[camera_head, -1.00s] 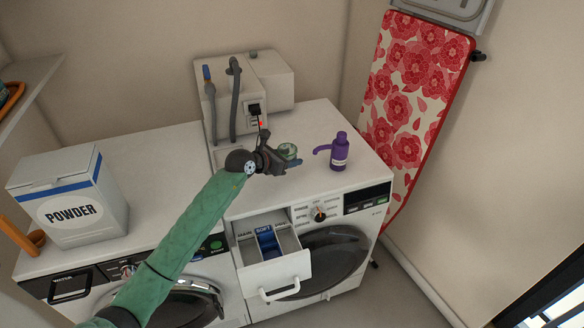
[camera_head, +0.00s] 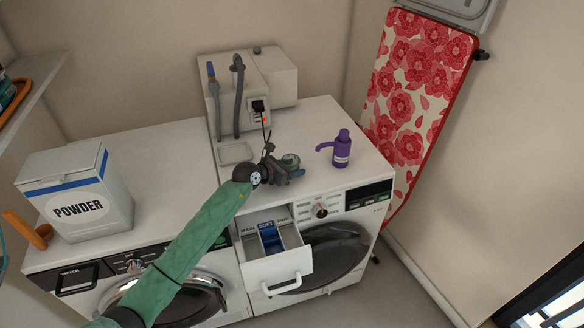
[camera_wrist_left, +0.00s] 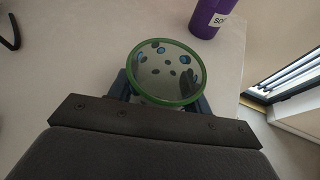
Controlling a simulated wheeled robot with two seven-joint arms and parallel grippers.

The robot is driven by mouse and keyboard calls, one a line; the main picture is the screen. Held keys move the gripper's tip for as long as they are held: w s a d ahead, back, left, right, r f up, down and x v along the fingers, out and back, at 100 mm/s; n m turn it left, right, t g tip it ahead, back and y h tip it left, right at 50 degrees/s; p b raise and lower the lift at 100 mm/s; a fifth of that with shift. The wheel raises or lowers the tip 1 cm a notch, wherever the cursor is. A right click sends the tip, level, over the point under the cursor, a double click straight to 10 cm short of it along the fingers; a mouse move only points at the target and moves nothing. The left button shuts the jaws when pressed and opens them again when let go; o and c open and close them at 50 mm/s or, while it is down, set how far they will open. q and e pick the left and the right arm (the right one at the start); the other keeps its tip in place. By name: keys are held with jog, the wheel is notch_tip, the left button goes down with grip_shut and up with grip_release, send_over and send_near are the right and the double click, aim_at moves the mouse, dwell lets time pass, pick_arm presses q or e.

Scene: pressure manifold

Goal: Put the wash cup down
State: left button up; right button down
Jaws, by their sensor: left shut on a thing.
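The wash cup (camera_head: 290,159) is a small round cup with a green rim. It shows in the left wrist view (camera_wrist_left: 165,70) from above, upright, its rim round and blue and dark spots seen inside. My left gripper (camera_head: 288,172) is shut on it, one blue finger on each side. The cup is over the top of the right washing machine (camera_head: 300,125), behind the open drawer. I cannot tell whether its base touches the top. My right gripper is not in view.
A purple pump bottle (camera_head: 341,152) stands right of the cup. The detergent drawer (camera_head: 285,270) is pulled out in front. A small square tray (camera_head: 236,153) and a white box with hoses (camera_head: 283,78) are behind. The powder box (camera_head: 95,205) stands on the left machine.

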pick_arm(q)
jog(key=o, duration=1)
jog(key=shift+c, duration=0.2)
jog(key=shift+r, duration=0.1)
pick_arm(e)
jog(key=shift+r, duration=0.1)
pick_arm(q)
jog(key=shift+s+a, duration=0.15)
jog(key=b+v, duration=0.3)
jog(key=v, duration=0.7)
jog(key=shift+s+a+r, duration=0.1)
jog(key=shift+a+r, duration=0.05)
jog(key=shift+s+a+r, duration=0.3)
jog(key=shift+s+a, duration=0.05)
jog(key=shift+a, duration=0.05)
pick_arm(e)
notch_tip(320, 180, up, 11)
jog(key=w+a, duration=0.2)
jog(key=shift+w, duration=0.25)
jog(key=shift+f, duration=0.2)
